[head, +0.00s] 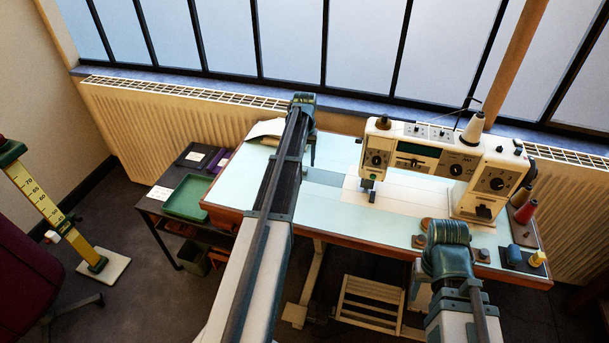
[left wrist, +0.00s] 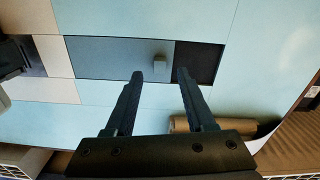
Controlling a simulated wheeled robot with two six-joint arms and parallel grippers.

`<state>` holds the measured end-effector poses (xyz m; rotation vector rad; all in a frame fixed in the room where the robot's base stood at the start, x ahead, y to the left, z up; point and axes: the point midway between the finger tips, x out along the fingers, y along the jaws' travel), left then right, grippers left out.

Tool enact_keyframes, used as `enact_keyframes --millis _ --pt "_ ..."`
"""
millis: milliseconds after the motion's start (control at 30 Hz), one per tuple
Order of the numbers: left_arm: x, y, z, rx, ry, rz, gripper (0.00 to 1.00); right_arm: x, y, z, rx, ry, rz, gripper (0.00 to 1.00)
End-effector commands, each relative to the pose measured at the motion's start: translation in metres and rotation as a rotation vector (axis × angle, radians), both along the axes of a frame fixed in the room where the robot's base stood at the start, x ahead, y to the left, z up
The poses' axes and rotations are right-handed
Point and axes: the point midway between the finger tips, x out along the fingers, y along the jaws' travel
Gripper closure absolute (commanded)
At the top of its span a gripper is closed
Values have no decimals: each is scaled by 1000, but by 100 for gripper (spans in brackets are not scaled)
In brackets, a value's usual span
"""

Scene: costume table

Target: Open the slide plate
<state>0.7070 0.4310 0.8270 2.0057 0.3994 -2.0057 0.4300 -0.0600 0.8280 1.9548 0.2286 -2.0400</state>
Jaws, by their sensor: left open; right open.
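The slide plate (left wrist: 110,57) is a grey-blue panel set in the pale blue tabletop. It also shows in the head view (head: 326,178), partly hidden by my left arm. A small grey knob (left wrist: 160,63) stands near its right end in the left wrist view. Beyond that end is a dark gap (left wrist: 205,62). My left gripper (left wrist: 160,74) is open, its fingertips on either side of the knob; I cannot tell whether they touch it. In the head view the left gripper (head: 311,150) hangs over the table. My right gripper (head: 448,246) is near the table's front edge, open.
A white sewing machine (head: 445,165) stands on the right of the table (head: 395,228). A red thread cone (head: 525,211) and a yellow spool (head: 537,259) sit at the right end. A brown roll (left wrist: 215,125) lies at the table's edge. A green tray (head: 188,197) is on the left side table.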

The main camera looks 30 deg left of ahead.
Motion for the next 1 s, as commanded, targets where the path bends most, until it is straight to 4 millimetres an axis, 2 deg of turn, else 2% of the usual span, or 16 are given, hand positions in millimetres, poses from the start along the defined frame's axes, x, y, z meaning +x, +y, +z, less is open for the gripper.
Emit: enact_keyframes --millis 33,200,567,667,800,900,1000 --pt "0 0 -15 0 0 0 45 0 0 -15 0 0 0 50" --pt "0 0 -31 0 0 0 45 0 0 -31 0 0 0 50" --pt "0 0 -34 0 0 0 45 0 0 -34 0 0 0 50" --pt "0 0 -34 0 0 0 60 0 0 -34 0 0 0 50" --pt "0 0 -34 0 0 0 85 0 0 -34 0 0 0 50" --pt "0 0 -34 0 0 0 100 0 0 -34 0 0 0 50" --pt "0 0 -34 0 0 0 100 0 0 -34 0 0 0 50"
